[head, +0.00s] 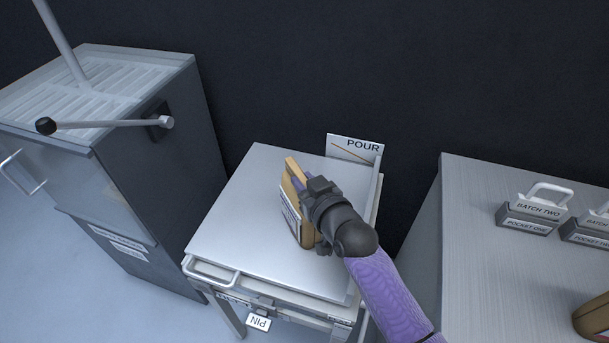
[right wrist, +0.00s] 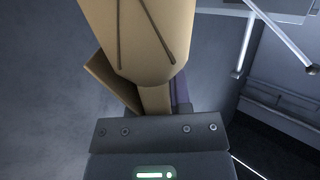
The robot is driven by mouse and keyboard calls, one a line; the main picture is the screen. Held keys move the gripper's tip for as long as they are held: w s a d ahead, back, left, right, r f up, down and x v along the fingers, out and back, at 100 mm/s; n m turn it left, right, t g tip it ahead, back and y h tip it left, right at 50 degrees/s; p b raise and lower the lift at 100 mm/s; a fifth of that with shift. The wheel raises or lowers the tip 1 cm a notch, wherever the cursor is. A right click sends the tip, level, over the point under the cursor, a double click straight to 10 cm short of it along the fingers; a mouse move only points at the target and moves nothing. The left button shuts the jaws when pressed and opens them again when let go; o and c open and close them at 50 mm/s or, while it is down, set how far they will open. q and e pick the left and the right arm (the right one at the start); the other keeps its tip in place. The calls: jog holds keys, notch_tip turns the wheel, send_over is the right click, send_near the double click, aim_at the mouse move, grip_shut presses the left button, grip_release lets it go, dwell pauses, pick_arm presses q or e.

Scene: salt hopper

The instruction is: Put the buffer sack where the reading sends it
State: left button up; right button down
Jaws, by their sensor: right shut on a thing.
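My right gripper (head: 312,190) is shut on a tan sack (head: 294,178) with a white label on its side. The label's print is too small to read, so I cannot tell whether it is the buffer sack. The sack is upright and slightly tilted over the grey square plate (head: 245,215) of the stand in the middle. I cannot tell whether its bottom touches the plate. In the right wrist view the sack (right wrist: 140,40) shows close up, with dark cords hanging down it. A sign reading POUR (head: 352,150) stands at the plate's back edge. My left gripper is out of view.
A grey hopper cabinet (head: 165,190) with a slatted top and a black-knobbed lever (head: 110,124) stands at left. A PIN tag (head: 258,323) hangs at the stand's front. The right table holds BATCH TWO and POCKET ONE blocks (head: 533,212) and another tan object (head: 594,318), cut off.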

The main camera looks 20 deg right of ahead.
jog(key=c, duration=0.6)
grip_release()
jog(key=shift+o, duration=0.2)
jog(key=shift+s+r, duration=0.2)
jog(key=shift+s, duration=0.15)
jog(key=p+v, duration=0.3)
jog(key=v, duration=0.8)
jog(key=shift+s+p, duration=0.15)
jog(key=shift+p, duration=0.15)
